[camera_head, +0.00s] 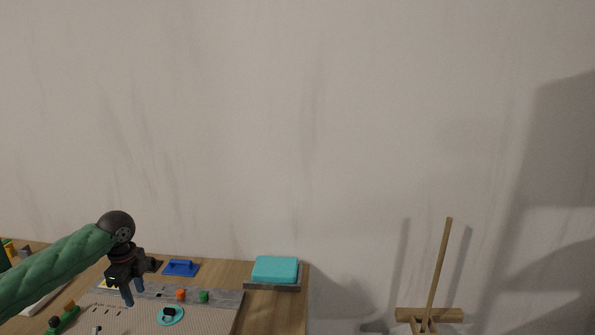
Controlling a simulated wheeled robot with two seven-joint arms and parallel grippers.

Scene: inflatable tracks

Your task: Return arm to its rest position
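My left arm, in a green quilted sleeve, comes in from the left in the head view. Its black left gripper (133,293) points down over the grey board (215,318) on the wooden table. Its two fingers show a little apart, with nothing seen between them. My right arm and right gripper are not in view.
A bare wall is behind.

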